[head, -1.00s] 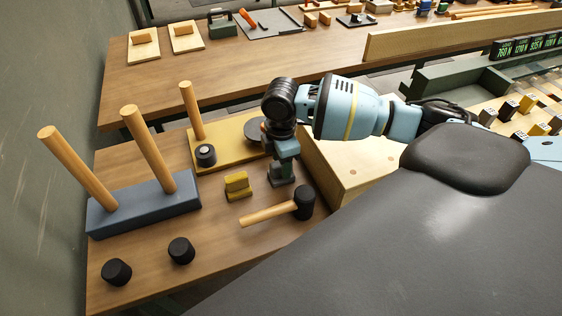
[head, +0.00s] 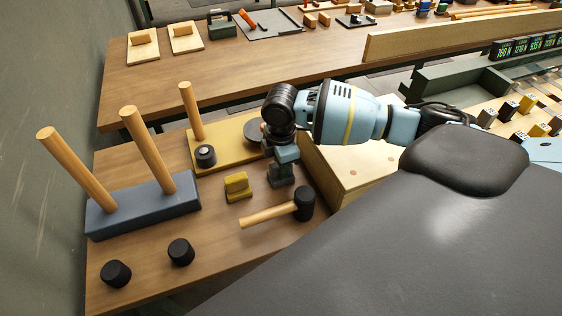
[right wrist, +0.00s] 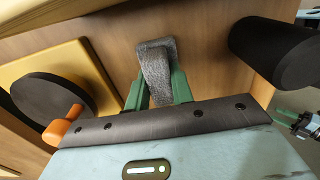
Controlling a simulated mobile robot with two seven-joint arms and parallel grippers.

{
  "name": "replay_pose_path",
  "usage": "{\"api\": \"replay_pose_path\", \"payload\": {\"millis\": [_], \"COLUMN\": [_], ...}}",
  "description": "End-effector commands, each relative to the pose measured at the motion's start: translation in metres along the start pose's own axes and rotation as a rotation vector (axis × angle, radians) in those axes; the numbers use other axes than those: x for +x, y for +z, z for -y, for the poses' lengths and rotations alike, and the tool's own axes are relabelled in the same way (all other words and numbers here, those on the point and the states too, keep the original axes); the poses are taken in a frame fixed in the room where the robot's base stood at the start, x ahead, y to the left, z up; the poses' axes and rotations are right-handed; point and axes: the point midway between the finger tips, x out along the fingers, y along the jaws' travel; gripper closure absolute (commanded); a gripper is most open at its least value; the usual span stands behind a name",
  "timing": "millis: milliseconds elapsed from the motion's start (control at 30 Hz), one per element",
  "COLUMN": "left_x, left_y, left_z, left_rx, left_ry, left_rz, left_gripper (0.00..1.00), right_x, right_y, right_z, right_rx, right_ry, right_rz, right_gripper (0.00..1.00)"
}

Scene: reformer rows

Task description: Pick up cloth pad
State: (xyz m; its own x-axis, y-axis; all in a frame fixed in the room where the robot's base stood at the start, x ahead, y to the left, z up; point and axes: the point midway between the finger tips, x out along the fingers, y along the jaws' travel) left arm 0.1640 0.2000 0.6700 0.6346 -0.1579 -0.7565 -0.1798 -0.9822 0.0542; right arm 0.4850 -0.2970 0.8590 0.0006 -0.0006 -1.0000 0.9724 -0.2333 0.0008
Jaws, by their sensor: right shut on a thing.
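The cloth pad (right wrist: 156,68) is a grey, fuzzy piece in the right wrist view, between my green fingertips and close above the wooden bench. My right gripper (right wrist: 157,88) is shut on it. In the head view my right gripper (head: 281,174) points down at the bench, between the yellow board and the mallet.
A mallet (head: 268,213) with a black head lies close to the gripper, a yellow block (head: 237,187) to its left. A yellow board (head: 226,141) with a peg and a blue base (head: 143,213) with two tall pegs stand nearby. Black knobs (head: 181,252) sit in front.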

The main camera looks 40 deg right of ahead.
Motion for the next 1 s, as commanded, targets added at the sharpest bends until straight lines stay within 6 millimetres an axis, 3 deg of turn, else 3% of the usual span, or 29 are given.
{"api": "replay_pose_path", "payload": {"millis": [167,600,1000], "left_x": [-0.001,-0.003,-0.004], "left_y": [-0.004,-0.014,-0.013], "left_z": [0.0,0.001,0.001], "left_rx": [0.0,0.003,0.002], "left_ry": [-0.001,-0.003,-0.003], "left_rz": [-0.006,-0.025,-0.022], "left_gripper": [0.56,0.56,0.56], "right_x": [-0.017,-0.091,-0.1], "right_y": [0.0,0.0,0.0], "right_z": [-0.001,-0.001,0.0], "right_rx": [0.0,0.0,0.0], "right_ry": [0.004,0.003,-0.001], "right_rz": [-0.002,-0.002,-0.001], "right_gripper": [0.99,1.0,1.0]}}
